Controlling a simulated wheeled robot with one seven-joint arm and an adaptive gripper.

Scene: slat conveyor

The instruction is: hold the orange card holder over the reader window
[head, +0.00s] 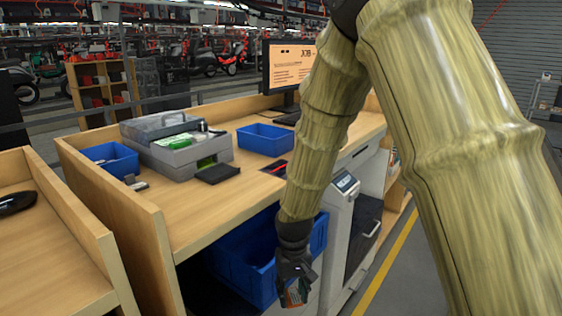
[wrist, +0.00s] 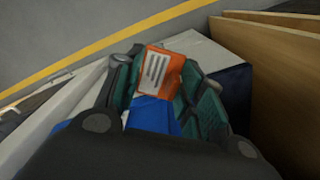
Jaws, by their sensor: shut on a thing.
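My gripper (head: 294,293) hangs low in front of the desk, beside the large blue bin. It is shut on the orange card holder (wrist: 158,73), which has a white label with dark lines. In the wrist view the holder sits between the fingertips of my gripper (wrist: 155,88). In the head view only a small orange and white part of the holder (head: 293,298) shows below the fingers. No reader window can be named for sure. A small lit panel (head: 345,182) tops the white cabinet, and a dark flat item with red (head: 276,170) lies on the desk.
The wooden desk (head: 190,215) holds a grey case (head: 180,150), a black pad (head: 218,174), blue trays (head: 265,139) and a monitor (head: 290,65). A large blue bin (head: 235,265) is under it. The white cabinet (head: 333,235) stands close right of my gripper. Floor beyond the yellow line is clear.

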